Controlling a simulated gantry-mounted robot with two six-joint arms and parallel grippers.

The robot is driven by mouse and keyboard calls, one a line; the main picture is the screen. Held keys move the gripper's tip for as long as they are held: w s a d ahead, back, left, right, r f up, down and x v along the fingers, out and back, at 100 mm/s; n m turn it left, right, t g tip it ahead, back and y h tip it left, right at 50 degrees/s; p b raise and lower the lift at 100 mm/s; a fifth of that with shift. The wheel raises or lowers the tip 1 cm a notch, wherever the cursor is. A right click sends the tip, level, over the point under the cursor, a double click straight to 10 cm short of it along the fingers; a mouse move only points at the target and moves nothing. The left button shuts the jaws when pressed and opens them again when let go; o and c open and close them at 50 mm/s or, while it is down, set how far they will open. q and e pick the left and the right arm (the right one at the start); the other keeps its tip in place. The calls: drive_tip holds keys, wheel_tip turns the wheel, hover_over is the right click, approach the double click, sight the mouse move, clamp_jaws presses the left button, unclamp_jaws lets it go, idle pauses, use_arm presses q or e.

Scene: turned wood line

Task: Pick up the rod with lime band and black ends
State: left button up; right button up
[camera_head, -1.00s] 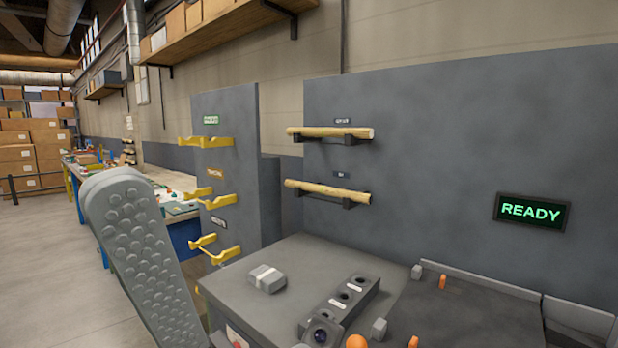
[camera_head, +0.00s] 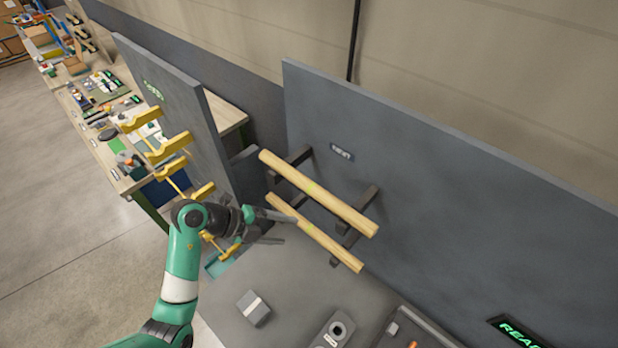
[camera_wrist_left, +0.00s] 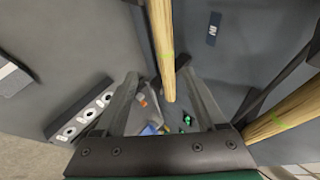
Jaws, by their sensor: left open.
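Two pale wooden rods lie on dark brackets on the grey panel, an upper rod (camera_head: 318,194) and a lower rod (camera_head: 314,232). Each has a faint lime mark near its middle; I see no black ends on either. My left gripper (camera_head: 290,230) is open and empty, close beside the lower rod in the head view. In the left wrist view one rod (camera_wrist_left: 162,40) runs between the open fingers in the picture; I cannot tell whether it is in their grasp depth. The other rod (camera_wrist_left: 288,114) is at the right there. My right gripper is out of view.
The dark brackets (camera_head: 352,232) stick out from the grey panel (camera_head: 430,170). Yellow hooks (camera_head: 167,147) stand on another panel at left. Below are a grey bench top (camera_head: 290,275), a small grey block (camera_head: 254,308) and a holed block (camera_head: 333,332).

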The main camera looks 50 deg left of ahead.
sight(308, 230)
use_arm(q)
drive_tip(key=w, duration=0.1)
drive_tip(key=w+d+f, duration=0.1)
drive_tip(key=shift+w+f+n, duration=0.15)
drive_tip(key=shift+w+n, duration=0.15)
drive_tip(key=shift+w, duration=0.05)
drive_tip(key=x, duration=0.5)
drive_tip(key=shift+w+a+f+b, duration=0.1)
drive_tip(key=shift+a+b, duration=0.05)
drive_tip(key=shift+b, duration=0.2)
clamp_jaws()
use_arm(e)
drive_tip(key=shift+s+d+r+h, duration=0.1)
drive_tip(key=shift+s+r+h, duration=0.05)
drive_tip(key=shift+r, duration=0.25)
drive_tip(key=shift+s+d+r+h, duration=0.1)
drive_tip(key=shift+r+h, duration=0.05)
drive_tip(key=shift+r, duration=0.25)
